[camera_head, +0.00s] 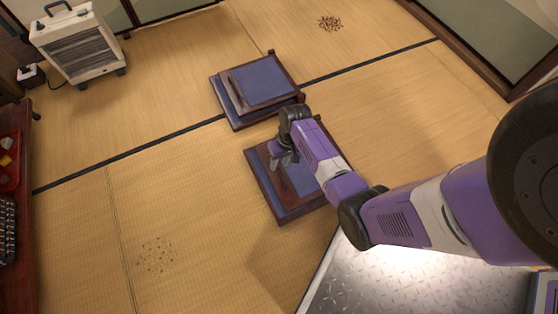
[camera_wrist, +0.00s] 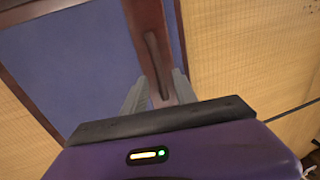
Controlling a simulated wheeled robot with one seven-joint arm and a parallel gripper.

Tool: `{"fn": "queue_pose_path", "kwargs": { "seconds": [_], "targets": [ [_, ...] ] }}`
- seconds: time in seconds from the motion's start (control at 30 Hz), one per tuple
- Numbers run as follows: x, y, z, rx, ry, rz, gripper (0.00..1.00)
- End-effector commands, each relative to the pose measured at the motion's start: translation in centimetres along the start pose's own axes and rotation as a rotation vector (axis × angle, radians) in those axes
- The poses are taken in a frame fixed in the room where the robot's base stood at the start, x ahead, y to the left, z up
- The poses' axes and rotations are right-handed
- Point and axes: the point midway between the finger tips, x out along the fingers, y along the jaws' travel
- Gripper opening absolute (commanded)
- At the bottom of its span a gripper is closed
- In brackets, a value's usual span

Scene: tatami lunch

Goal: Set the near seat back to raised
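The near seat (camera_head: 301,190) is a low wooden floor seat with blue padding, in the middle of the head view, partly covered by my arm. Its back appears folded down low over the seat. My gripper (camera_head: 284,158) is over its left part, pointing down. In the wrist view, a brown wooden rail with a dark slot (camera_wrist: 153,50) runs beside a blue panel (camera_wrist: 85,60). My gripper (camera_wrist: 158,82) has its fingers apart, one on each side of this rail. I cannot tell whether they touch it.
A similar far seat (camera_head: 265,82) stands just behind, also folded low. A white heater (camera_head: 77,45) is at the upper left. A dark red table (camera_head: 22,245) is at the left edge.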

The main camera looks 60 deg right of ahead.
Motion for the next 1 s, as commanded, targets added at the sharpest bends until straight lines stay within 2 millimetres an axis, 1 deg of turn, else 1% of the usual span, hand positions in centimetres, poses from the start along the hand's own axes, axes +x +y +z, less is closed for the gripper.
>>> {"fn": "queue_pose_path", "kwargs": {
  "seconds": [0.03,0.13,0.47,0.5,0.63,1.0],
  "targets": [
    [0.81,0.07,-0.01,0.0,0.0,0.0,0.34],
    [1.34,0.05,0.0,0.0,-0.001,0.0,0.34],
    [1.45,0.0,-0.02,0.0,0.001,0.0,0.34],
    [1.45,0.0,-0.01,0.0,0.0,0.0,0.26],
    [1.46,0.0,-0.01,0.0,0.0,0.0,0.01],
    [1.47,0.0,0.01,0.0,0.0,0.0,0.0]
  ]
}}
